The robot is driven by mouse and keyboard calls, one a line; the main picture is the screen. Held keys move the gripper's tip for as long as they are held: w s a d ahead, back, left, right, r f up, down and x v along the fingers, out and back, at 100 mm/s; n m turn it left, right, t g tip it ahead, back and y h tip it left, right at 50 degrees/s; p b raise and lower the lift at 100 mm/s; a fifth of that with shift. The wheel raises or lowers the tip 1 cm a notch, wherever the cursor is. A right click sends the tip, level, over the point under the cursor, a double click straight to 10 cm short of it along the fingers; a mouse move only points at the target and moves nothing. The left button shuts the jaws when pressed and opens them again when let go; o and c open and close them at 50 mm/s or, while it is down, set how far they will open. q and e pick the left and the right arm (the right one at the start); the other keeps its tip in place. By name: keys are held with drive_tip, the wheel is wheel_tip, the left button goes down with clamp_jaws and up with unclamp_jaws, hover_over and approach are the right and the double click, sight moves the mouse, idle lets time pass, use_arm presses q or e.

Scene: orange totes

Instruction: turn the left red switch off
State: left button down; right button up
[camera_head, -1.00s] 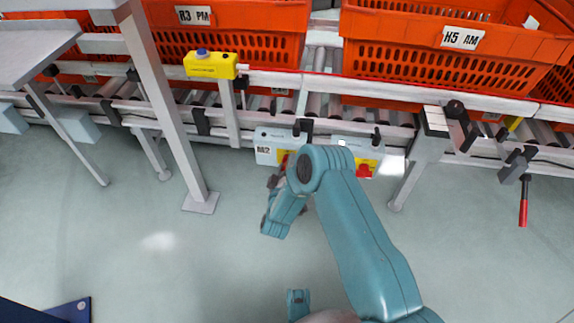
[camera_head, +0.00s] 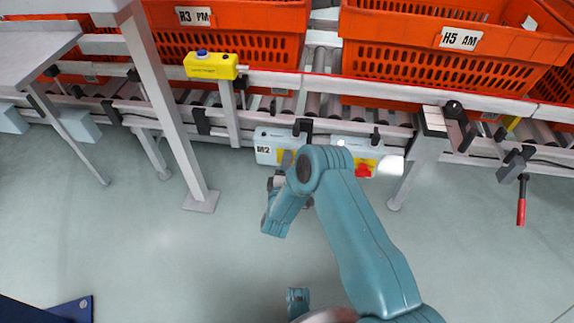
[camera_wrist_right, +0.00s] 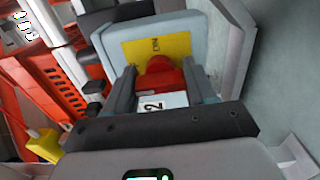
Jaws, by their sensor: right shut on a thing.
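The left switch box (camera_head: 268,143), marked M2, hangs under the conveyor's front rail and has a yellow plate (camera_head: 286,158). Its red switch (camera_wrist_right: 160,76) shows in the right wrist view, between the two fingers of my right gripper (camera_wrist_right: 162,82). The gripper is shut on the red switch, and the fingers cover its sides. In the head view my right arm hides the fingertips and this switch. A second box (camera_head: 345,143) with a yellow plate and a red switch (camera_head: 363,169) is just to the right. My left gripper is not in view.
Orange totes (camera_head: 230,60) stand on the roller conveyor (camera_head: 320,107) above the boxes. A yellow button box (camera_head: 210,66) is on the rail to the left. A grey post (camera_head: 165,110) stands left of my arm. A red-handled lever (camera_head: 521,205) hangs at right.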

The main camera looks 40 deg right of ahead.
drive_tip(key=shift+w+r, duration=0.1)
drive_tip(key=o, duration=1)
drive_tip(key=shift+o, duration=0.2)
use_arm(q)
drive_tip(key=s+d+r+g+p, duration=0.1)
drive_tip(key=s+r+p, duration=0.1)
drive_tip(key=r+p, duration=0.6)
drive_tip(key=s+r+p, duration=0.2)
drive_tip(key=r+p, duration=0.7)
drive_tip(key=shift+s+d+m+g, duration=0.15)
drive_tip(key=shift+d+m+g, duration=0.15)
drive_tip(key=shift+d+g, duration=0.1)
use_arm(e)
drive_tip(key=v, duration=1.6)
drive_tip(key=shift+s, duration=0.25)
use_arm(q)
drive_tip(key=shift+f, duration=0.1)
use_arm(e)
drive_tip(key=shift+a, duration=0.1)
